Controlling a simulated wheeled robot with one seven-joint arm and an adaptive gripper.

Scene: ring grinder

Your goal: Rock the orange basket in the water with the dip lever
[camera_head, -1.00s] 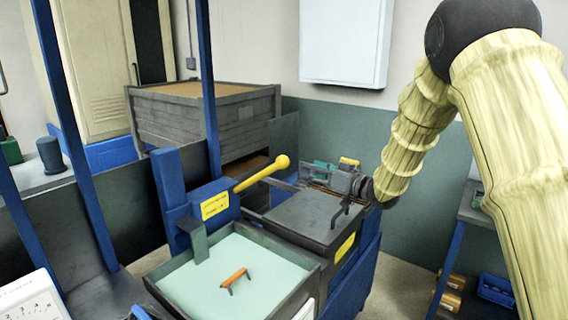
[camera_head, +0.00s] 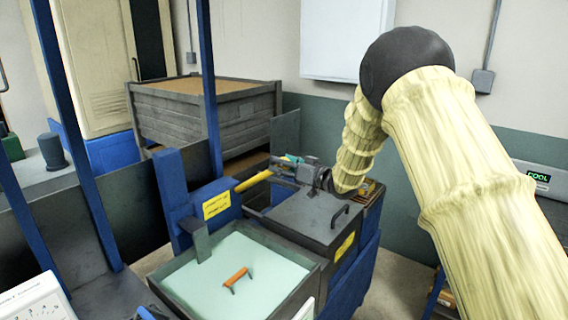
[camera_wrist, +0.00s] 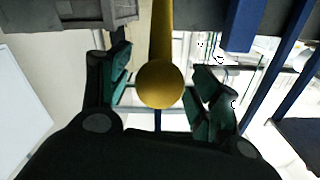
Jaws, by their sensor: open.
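The yellow dip lever (camera_head: 253,181) sticks out from a blue post beside the water tank; its ball end is hidden behind my gripper in the head view. In the wrist view the lever's yellow ball (camera_wrist: 160,84) sits between the two green-padded fingers of my gripper (camera_wrist: 160,92), which are open with gaps on both sides. My gripper (camera_head: 282,167) is at the lever's end in the head view. The orange basket handle (camera_head: 237,276) shows at the surface of the pale green water (camera_head: 215,285) in the tank; the rest of the basket cannot be made out.
A dark lidded box (camera_head: 300,222) with a black handle stands right behind the tank, below my gripper. A large grey crate (camera_head: 190,120) stands at the back. Blue uprights (camera_head: 209,90) rise left of the lever. A white panel (camera_head: 345,40) hangs on the wall.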

